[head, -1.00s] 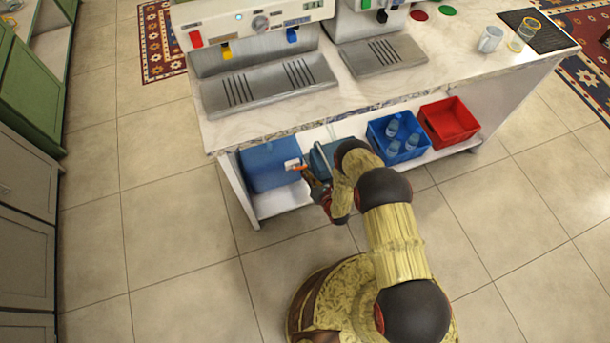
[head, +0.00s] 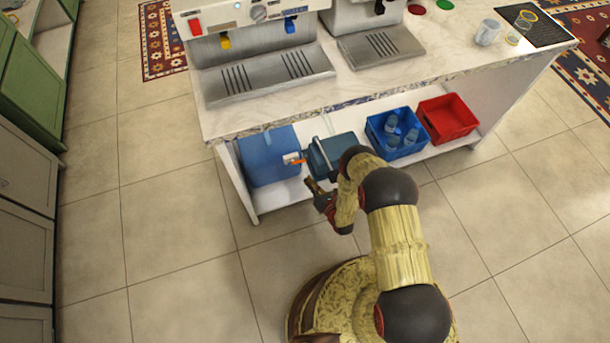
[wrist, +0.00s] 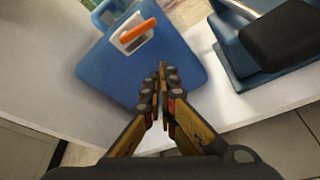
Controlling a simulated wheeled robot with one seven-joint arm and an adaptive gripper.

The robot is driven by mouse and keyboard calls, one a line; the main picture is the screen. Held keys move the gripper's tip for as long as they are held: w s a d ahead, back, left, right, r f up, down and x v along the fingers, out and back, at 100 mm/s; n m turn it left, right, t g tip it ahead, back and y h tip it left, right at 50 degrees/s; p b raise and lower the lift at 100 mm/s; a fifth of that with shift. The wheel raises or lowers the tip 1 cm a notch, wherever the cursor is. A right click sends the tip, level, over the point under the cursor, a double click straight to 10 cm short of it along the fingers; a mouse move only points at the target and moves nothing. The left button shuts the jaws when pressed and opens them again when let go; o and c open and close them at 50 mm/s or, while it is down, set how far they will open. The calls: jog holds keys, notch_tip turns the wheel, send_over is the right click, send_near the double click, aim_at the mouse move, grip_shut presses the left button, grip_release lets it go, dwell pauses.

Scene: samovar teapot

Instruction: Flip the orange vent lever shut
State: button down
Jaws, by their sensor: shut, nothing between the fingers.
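The orange vent lever (wrist: 138,31) sits on a pale mount on the blue container (wrist: 150,72) in the wrist view. It lies slantwise across the mount, its right end near the mount's edge. In the head view the lever (head: 299,161) is a small orange strip on the right side of the blue container (head: 265,155), on the low shelf. My gripper (wrist: 163,70) is shut and empty, its fingertips together. In the wrist view they appear over the container's lower edge, below the lever. In the head view my gripper (head: 309,183) is just below the lever, apart from it.
A dark-lidded blue container (head: 330,155) stands to the right, close to my wrist. Beyond it are a blue crate (head: 376,137) with bottles and a red crate (head: 447,119). The white counter (head: 350,88) overhangs the shelf.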

jog(key=v, duration=0.2)
jog(key=shift+s+r+p, duration=0.2)
jog(key=shift+s+p, duration=0.1)
jog(key=shift+s, duration=0.05)
dwell(0.4)
